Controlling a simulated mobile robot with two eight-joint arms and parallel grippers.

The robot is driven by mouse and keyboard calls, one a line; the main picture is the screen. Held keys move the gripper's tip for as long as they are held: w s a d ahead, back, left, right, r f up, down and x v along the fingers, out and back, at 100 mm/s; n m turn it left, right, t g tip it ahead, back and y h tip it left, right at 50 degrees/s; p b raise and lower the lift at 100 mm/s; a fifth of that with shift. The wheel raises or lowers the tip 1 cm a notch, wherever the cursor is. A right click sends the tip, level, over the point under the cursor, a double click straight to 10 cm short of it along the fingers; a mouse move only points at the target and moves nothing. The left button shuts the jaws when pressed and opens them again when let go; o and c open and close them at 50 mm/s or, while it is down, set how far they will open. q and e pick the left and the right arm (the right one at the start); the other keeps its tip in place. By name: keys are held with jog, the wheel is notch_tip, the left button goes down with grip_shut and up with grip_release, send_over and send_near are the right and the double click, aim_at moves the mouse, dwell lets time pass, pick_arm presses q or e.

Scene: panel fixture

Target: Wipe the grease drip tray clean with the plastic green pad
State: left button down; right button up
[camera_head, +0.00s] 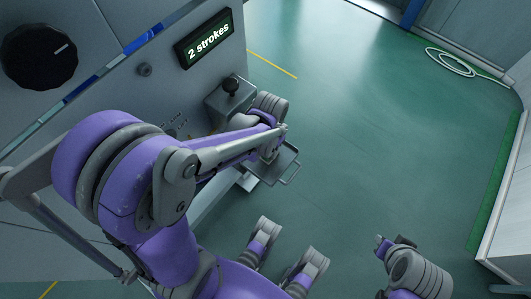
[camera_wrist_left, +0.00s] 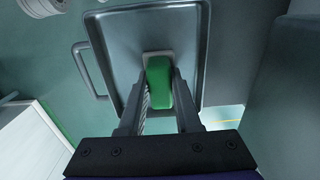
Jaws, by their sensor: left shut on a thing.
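The grease drip tray (camera_wrist_left: 118,36) is a shallow grey metal tray with a raised rim and a wire handle on its left in the left wrist view. In the head view the tray (camera_head: 286,164) sticks out from the panel fixture, partly hidden by my left arm. My left gripper (camera_wrist_left: 158,98) is shut on the green pad (camera_wrist_left: 159,82), which is over the tray floor. The pad seems to be at the tray surface; I cannot tell whether it touches. In the head view my arm hides the pad. Part of my right arm shows at the lower right; its jaws are unclear.
The panel fixture has a lit display (camera_head: 208,39) reading "2 strokes", a black knob (camera_head: 39,56) and a grey box with a black-topped knob (camera_head: 232,88). A coiled pale hose (camera_head: 452,62) lies far off. The green floor (camera_head: 370,130) right of the tray is clear.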

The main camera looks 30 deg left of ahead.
pick_arm(q)
jog(key=shift+w+d+f, duration=0.1)
jog(key=shift+w, duration=1.3)
pick_arm(e)
jog(key=shift+f, duration=0.25)
